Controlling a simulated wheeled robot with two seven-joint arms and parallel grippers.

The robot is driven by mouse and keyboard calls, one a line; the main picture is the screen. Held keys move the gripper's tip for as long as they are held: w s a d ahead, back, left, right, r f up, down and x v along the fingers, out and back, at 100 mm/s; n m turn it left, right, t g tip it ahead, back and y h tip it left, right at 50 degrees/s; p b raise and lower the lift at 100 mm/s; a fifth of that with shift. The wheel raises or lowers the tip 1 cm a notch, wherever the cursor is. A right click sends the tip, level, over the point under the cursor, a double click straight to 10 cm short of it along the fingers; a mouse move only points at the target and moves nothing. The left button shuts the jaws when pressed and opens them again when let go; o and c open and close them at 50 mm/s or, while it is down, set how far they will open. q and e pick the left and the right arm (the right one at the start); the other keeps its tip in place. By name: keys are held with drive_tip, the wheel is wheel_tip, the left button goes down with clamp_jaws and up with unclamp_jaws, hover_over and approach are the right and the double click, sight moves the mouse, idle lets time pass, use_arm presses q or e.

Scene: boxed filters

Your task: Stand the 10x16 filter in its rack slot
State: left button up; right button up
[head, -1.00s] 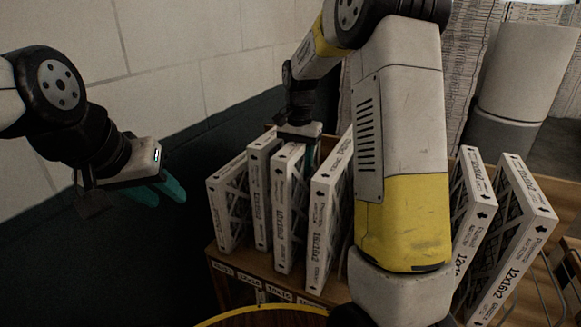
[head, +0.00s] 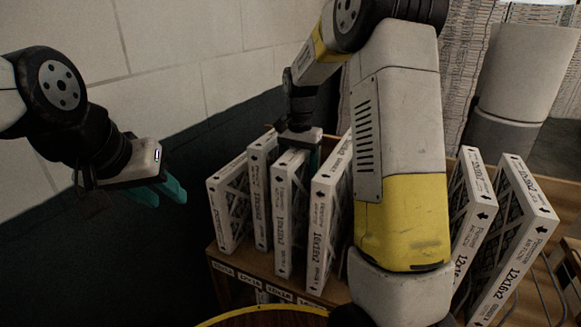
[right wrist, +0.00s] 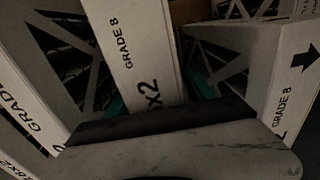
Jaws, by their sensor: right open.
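A white-framed filter (head: 283,225), third from the left in the head view, stands nearly upright in the wooden rack (head: 240,262). Its size print is hard to read there but ends in "6x2" in the right wrist view (right wrist: 140,60). My right gripper (head: 303,152) is at its top rear edge. Its teal fingers lie on either side of the frame in the right wrist view, and the jaws are open. The filter's foot in the slot is partly hidden. My left gripper (head: 166,192) is open and empty, left of the rack.
Two filters (head: 230,210) stand left of this one, and a 16x2-size filter (head: 325,225) stands close on its right. More filters (head: 510,240) lean at the right end. My right arm hides the rack's middle. A dark wall is behind.

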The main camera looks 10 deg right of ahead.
wheel_tip(320, 180, up, 11)
drive_tip(key=shift+r, duration=0.2)
drive_tip(key=s+r+n+t, duration=0.1)
drive_tip(key=s, duration=0.3)
drive_tip(key=s+r+n+t+y, duration=0.1)
drive_tip(key=s+r, duration=0.1)
drive_tip(key=s, duration=0.3)
drive_tip(key=s+d+r+n+t, duration=0.1)
drive_tip(key=s+r+n, duration=0.1)
drive_tip(key=s, duration=0.3)
drive_tip(key=shift+s+d+y, duration=0.1)
drive_tip(key=shift+y, duration=0.2)
drive_tip(key=s+f+n+t, duration=0.3)
drive_tip(key=s, duration=0.8)
drive_tip(key=shift+s+a+f+y, duration=0.25)
drive_tip(key=shift+a+f+y, duration=0.05)
drive_tip(key=shift+a+f, duration=0.15)
drive_tip(key=shift+r, duration=0.1)
